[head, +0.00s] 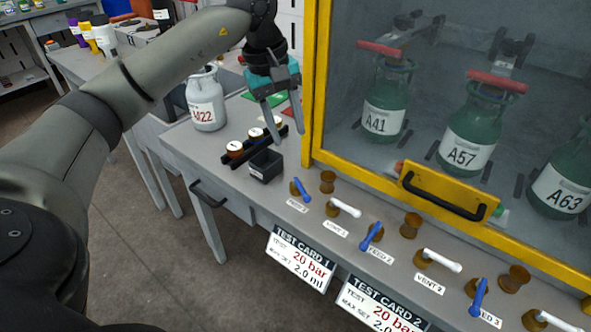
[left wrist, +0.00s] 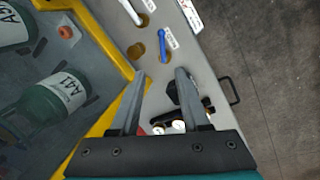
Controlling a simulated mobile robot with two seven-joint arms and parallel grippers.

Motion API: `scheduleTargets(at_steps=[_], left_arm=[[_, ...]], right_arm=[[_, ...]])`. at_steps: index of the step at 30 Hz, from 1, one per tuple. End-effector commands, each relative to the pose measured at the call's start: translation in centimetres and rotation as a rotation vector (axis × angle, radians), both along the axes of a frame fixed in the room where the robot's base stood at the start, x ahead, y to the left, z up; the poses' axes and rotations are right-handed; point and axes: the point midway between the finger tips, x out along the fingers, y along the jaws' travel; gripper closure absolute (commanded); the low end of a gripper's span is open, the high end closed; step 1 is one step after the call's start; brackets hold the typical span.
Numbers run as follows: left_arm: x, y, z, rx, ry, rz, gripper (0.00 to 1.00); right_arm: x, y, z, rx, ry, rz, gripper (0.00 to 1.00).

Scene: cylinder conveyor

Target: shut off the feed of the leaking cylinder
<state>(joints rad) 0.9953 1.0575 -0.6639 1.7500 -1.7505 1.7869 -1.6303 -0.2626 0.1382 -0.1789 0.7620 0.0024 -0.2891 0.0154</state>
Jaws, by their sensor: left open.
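Green cylinders A41 (head: 385,105), A57 (head: 468,140) and A63 (head: 562,185) stand behind the glass of a yellow-framed cabinet; no leak is visible on any. On the bench front are three blue feed handles: feed 1 (head: 303,190), feed 2 (head: 371,236) and feed 3 (head: 479,298). White vent handles (head: 438,260) alternate with them. The feed 1 handle slants down to the right; the other two slant down to the left. My left gripper (head: 285,130) is open and empty, above the bench left of feed 1. A blue handle (left wrist: 162,46) shows beyond its fingers in the left wrist view.
A small dark box (head: 266,166) and a black rack with white-topped items (head: 235,148) sit below my left gripper. The cabinet's yellow frame (head: 310,90) is close on the right. Test cards (head: 300,262) hang from the bench edge.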

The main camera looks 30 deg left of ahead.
Motion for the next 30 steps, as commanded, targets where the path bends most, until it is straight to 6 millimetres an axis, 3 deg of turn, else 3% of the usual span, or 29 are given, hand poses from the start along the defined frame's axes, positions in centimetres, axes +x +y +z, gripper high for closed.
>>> scheduleTargets(at_steps=[5, 8, 30], left_arm=[[0.0, 0.5, -0.9, 0.033, 0.0, 0.0, 0.54], [0.1, 0.4, -1.9, 0.03, 0.0, 0.001, 0.54], [1.8, -0.8, -12.0, 0.025, 0.0, 0.002, 0.54]], right_arm=[[0.1, -0.1, -0.2, -0.002, 0.004, -0.001, 0.5], [1.1, 0.0, 0.1, -0.003, -0.007, -0.001, 0.5], [6.0, 4.1, 3.0, 0.036, -0.012, -0.001, 0.5]])
